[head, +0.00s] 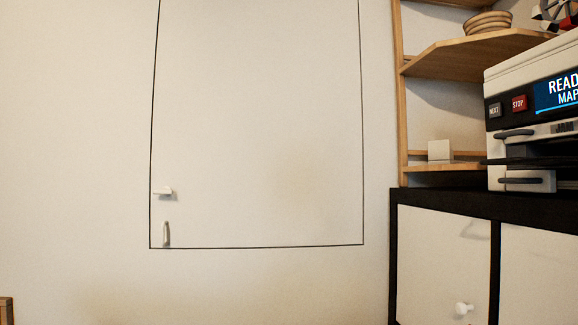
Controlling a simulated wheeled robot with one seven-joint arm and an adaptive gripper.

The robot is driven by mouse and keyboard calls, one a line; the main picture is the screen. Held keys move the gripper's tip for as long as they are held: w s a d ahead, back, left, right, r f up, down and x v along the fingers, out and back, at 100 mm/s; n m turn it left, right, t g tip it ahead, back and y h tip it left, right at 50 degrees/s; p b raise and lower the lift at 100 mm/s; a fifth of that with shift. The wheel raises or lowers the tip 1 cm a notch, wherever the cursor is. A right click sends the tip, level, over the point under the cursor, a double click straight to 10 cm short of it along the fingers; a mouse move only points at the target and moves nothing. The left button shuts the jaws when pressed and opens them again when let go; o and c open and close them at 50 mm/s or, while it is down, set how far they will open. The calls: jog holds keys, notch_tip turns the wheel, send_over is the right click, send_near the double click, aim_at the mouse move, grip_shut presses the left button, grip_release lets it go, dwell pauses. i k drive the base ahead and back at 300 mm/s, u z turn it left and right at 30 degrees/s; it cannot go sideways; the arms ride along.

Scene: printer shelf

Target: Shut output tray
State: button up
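A white and black printer (508,88) stands at the right edge of the head view, cut off by the frame. Its front has a blue screen (556,93), a NEXT button (494,110) and a red STOP button (519,103). Below them is a panel with a dark handle (514,134). A thin dark tray (530,162) juts out a little under it, seemingly the output tray; how far it is out is hard to tell. A lower drawer with a dark handle (520,181) is beneath. My gripper is not in view.
The printer stands on a black-topped cabinet (430,198) with white doors and a white knob (464,308). A white wall door (260,120) is at the centre.

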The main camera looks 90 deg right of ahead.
aim_at(554, 160)
jog(key=u, duration=0.4)
jog(key=i, duration=1.25)
jog(key=z, duration=5.05)
